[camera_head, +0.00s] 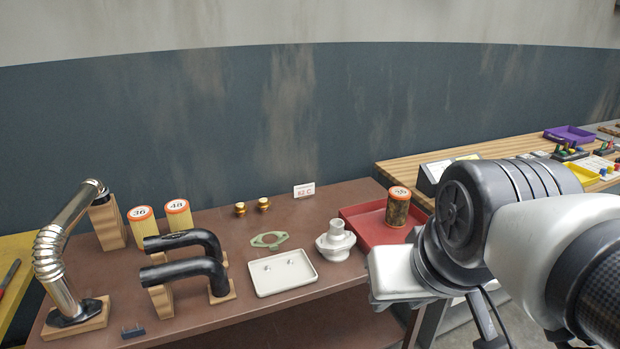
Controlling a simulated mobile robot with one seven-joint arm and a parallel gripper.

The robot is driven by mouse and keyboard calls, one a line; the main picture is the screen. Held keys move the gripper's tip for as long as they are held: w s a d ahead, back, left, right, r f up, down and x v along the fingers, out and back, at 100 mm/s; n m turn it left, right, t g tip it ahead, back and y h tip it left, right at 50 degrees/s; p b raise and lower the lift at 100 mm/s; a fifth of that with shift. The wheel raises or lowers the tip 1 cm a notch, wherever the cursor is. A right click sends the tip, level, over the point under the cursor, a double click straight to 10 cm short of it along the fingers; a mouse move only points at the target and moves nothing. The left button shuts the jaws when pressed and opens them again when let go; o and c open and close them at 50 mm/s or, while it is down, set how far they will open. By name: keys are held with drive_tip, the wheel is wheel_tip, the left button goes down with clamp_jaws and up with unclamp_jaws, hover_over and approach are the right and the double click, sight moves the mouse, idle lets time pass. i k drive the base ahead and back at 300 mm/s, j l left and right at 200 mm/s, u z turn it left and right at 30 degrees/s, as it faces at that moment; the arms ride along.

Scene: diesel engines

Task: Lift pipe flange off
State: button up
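A shiny silver pipe (62,245) with a corrugated bend stands at the left end of the brown table. Its dark lower flange (77,313) rests on a flat wooden block (90,327). Its upper end, with another dark flange (95,189), sits at the top of a tall wooden block (108,226). A green flat flange-shaped piece (283,240) lies loose in the table's middle. My arm is at the right, far from the silver pipe. Its fingers cannot be made out, so I cannot tell whether the gripper is open or shut.
Two black bent pipes (180,272) on wooden blocks stand between the silver pipe and a white tray (283,274). Orange-topped cylinders (178,214) stand behind. A pale fitting (336,241) and a red tray (373,233) are right. Bare table (221,323) lies in front.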

sight(336, 238)
drive_tip(key=i, duration=1.05)
